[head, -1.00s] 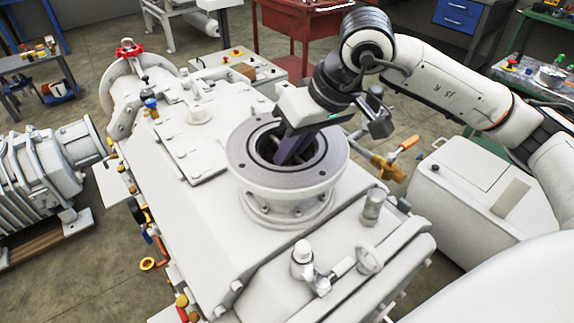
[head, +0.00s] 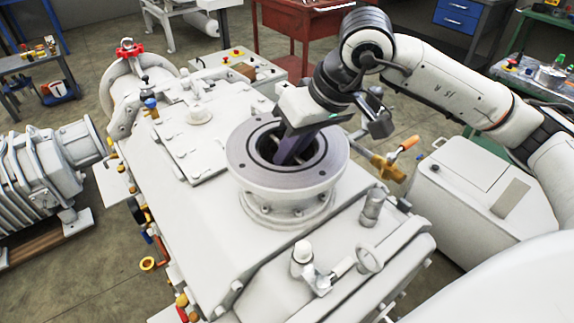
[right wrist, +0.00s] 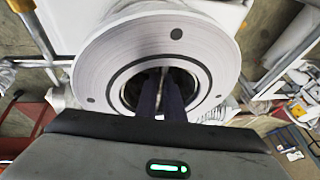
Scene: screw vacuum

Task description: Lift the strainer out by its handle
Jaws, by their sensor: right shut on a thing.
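The round white flange (head: 240,160) with a dark bolt-hole rim stands on top of the white pump housing, its opening facing up. My right gripper (head: 285,160) reaches down into the opening from above, its dark fingers tilted. In the right wrist view the fingers (right wrist: 160,100) are close together inside the opening and shut on a thin pale part, which I take for the strainer handle (right wrist: 162,78). The strainer's body is hidden in the dark bore, below the fingers. My left gripper is not in view.
A valve fitting (head: 303,258) and a small cylinder (head: 373,207) stand up from the housing near the flange. An orange-handled valve (head: 388,165) sits to its right. A red cabinet (head: 300,35) stands behind. The space above the flange holds only my right arm.

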